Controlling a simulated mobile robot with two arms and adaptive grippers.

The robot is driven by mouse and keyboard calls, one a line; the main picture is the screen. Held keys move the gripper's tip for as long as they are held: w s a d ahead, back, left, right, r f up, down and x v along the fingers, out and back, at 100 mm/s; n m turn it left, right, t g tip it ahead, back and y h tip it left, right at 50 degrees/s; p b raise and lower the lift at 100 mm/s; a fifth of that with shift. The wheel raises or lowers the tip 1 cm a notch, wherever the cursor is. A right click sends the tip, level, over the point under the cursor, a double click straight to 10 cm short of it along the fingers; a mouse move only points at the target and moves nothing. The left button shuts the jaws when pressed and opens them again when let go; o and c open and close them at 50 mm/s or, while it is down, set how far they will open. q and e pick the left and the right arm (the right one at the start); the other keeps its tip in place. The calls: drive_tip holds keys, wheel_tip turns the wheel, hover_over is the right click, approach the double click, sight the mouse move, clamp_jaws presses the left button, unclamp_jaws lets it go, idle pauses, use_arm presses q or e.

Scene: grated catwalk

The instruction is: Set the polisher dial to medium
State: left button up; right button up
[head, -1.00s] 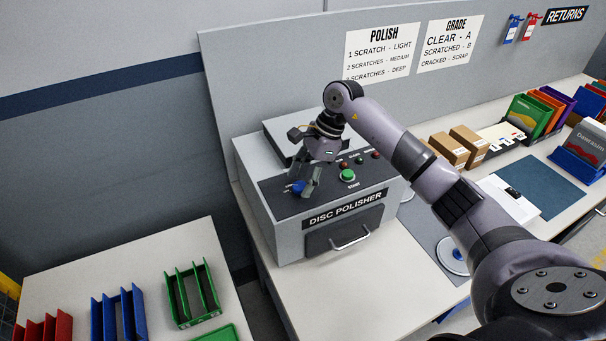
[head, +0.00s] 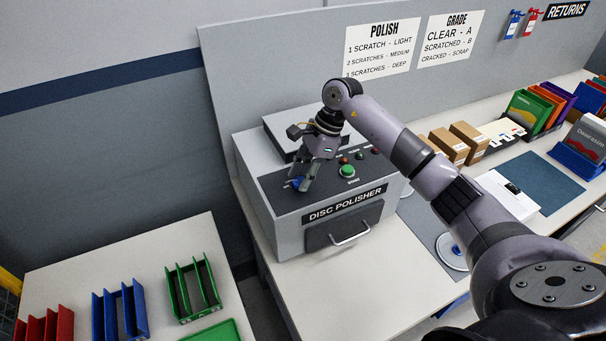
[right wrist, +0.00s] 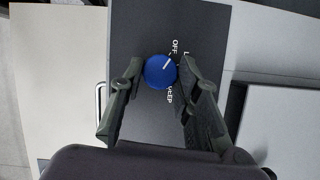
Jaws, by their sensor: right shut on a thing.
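The disc polisher (head: 290,235) is a grey box on the bench with a dark sloped control panel. Its round blue dial (head: 298,183) sits at the panel's left and is partly hidden by my fingers in the head view. My right gripper (head: 305,184) is shut on the dial, one finger on each side. In the right wrist view the dial (right wrist: 157,74) lies between the fingertips (right wrist: 161,70). Its white pointer line slants to the upper right, near the OFF label. A label ending in "EP" shows below right; another label is mostly hidden by the right finger. My left gripper is not in view.
A drawer with a handle (head: 350,236) is on the polisher's front. A polish sign (head: 378,52) on the wall links two scratches to medium. Green racks (head: 193,290) stand lower left.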

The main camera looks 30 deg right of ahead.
drive_tip(key=shift+c, duration=0.5)
drive_tip(key=m+t+b, duration=0.1)
drive_tip(key=m+b, duration=0.1)
drive_tip(key=shift+f+m, duration=0.1)
drive_tip(key=shift+m, duration=0.2)
drive_tip(key=m+b, duration=0.1)
drive_tip(key=m, duration=0.1)
drive_tip(key=m+t+h+b, duration=0.1)
drive_tip(key=m+b, duration=0.1)
drive_tip(key=shift+s+a+t+b, duration=0.1)
drive_tip(key=shift+s+t+b, duration=0.1)
drive_tip(key=shift+t+b, duration=0.1)
drive_tip(key=m+h+b, duration=0.1)
drive_tip(key=m, duration=0.2)
drive_tip(key=m+t+h+b, duration=0.1)
drive_tip(key=m+b, duration=0.1)
drive_tip(key=shift+a+m, duration=0.2)
drive_tip(key=shift+m, duration=0.2)
drive_tip(key=shift+s+a+r+m+h+b, duration=0.1)
drive_tip(key=shift+m+h+b, duration=0.25)
drive_tip(key=shift+m+b, duration=0.35)
drive_tip(key=shift+r+m+h+b, duration=0.1)
drive_tip(key=shift+m+h+b, duration=0.3)
drive_tip(key=shift+m, duration=0.6)
drive_tip(key=o, duration=1.2)
